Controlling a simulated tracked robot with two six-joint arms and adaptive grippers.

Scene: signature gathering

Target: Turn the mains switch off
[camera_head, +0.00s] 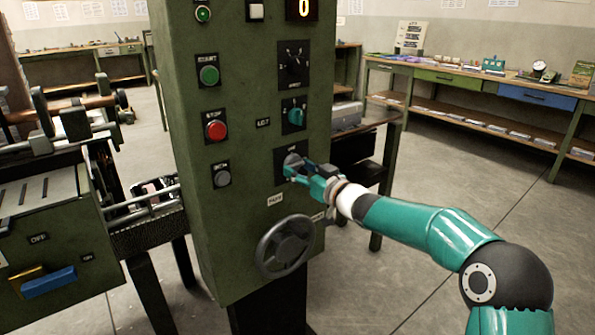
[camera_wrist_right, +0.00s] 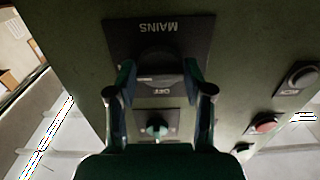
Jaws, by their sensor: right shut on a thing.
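The mains switch (camera_head: 291,160) is a round knob on a dark square plate, low on the right side of the green control cabinet's front. In the right wrist view the dark knob (camera_wrist_right: 157,66) sits on its plate, with the word MAINS upside down above it and an OFF mark below it. My right gripper (camera_head: 297,169) reaches in from the right and is shut on the knob. In the wrist view its two fingers (camera_wrist_right: 157,78) lie on either side of the knob. I cannot tell which way the knob points. My left gripper is not in view.
Above the switch are a teal selector (camera_head: 293,115) and a black dial (camera_head: 294,63). Green (camera_head: 209,75), red (camera_head: 216,130) and grey (camera_head: 221,175) buttons line the cabinet's left side. A handwheel (camera_head: 285,246) sticks out below. Open floor lies to the right.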

